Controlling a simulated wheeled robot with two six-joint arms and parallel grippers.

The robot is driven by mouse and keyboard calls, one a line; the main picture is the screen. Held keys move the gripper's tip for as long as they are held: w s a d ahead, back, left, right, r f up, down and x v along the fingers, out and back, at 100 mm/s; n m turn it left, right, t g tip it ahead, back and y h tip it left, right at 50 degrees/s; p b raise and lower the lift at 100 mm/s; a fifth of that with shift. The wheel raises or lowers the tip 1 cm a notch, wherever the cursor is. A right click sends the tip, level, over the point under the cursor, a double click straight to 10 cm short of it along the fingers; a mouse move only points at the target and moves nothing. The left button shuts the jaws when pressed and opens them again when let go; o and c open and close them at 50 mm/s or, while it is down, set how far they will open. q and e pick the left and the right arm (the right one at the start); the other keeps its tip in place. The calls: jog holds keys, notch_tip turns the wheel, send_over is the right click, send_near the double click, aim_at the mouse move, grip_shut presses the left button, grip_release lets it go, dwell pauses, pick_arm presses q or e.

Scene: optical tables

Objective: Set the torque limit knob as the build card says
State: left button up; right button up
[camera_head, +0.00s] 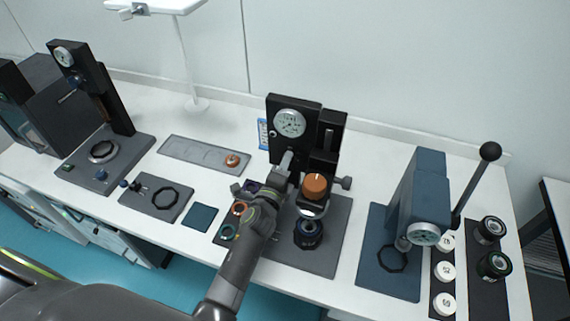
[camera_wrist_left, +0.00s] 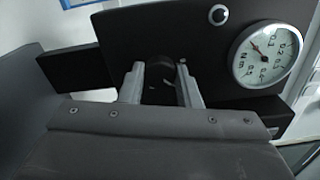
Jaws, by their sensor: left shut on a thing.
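My left gripper (camera_head: 287,162) reaches up to the black upright press (camera_head: 310,104) at the middle of the table. In the left wrist view, the fingers (camera_wrist_left: 160,85) are shut on a dark round knob (camera_wrist_left: 160,70) on the press's black face. The gripper hides the knob in the head view, and I cannot read its setting. A white dial gauge (camera_head: 290,123) sits above the gripper; it also shows in the wrist view (camera_wrist_left: 266,54). A blue-edged card (camera_head: 263,134) stands left of the press, its text too small to read. My right gripper is not in view.
An orange-topped part (camera_head: 315,187) and a dark ring-shaped part (camera_head: 308,232) are close right of my arm. A blue lever press (camera_head: 420,195) stands further right. Another black gauge stand (camera_head: 100,95) is at the left. A long tray (camera_head: 190,153) lies behind.

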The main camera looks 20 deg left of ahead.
pick_arm(q)
jog(key=shift+n, duration=4.6)
jog(key=o, duration=1)
jog(key=shift+c, duration=0.2)
jog(key=shift+f, duration=0.1)
